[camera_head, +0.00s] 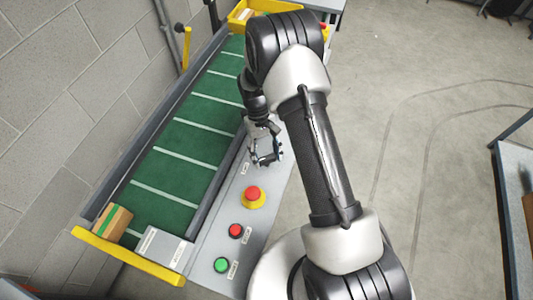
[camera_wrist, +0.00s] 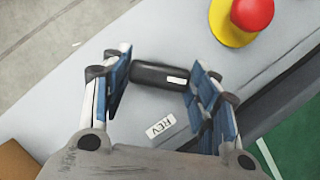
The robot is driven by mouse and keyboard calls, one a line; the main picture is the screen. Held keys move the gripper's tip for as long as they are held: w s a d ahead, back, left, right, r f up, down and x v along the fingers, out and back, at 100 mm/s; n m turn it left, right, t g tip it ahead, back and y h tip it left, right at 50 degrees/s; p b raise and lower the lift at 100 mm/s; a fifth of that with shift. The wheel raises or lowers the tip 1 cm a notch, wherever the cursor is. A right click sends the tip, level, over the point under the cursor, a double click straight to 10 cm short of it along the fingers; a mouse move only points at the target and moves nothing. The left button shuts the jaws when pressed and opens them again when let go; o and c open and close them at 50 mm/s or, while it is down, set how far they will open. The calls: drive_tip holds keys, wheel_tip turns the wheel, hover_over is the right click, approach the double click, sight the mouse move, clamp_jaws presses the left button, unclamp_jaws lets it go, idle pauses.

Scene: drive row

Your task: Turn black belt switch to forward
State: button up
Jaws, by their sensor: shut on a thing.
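The black belt switch (camera_wrist: 150,74) is a dark bar-shaped knob on the grey panel in the wrist view. A white mark shows near its right end. A white label reading REV (camera_wrist: 160,126) is on the panel below it in the picture. My gripper (camera_wrist: 162,84) is shut on the switch, with one blue-padded finger at each end of the knob. In the head view my gripper (camera_head: 266,153) is down at the panel above the red buttons. The switch itself cannot be made out there, and no forward label can be read.
On the panel are a red mushroom button on a yellow base (camera_head: 253,195), a red button (camera_head: 236,231) and a green button (camera_head: 222,265). The green belt (camera_head: 185,145) runs alongside, with a cardboard box (camera_head: 113,224) at its near end. Open floor lies to the right.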

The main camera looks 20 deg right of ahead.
drive_tip(key=shift+n, duration=0.3)
idle(0.4)
drive_tip(key=o, duration=1.1)
drive_tip(key=shift+c, duration=0.2)
drive_tip(key=shift+r, duration=0.1)
drive_tip(key=v, duration=1.2)
drive_tip(key=shift+a, duration=0.2)
drive_tip(key=shift+s, duration=0.1)
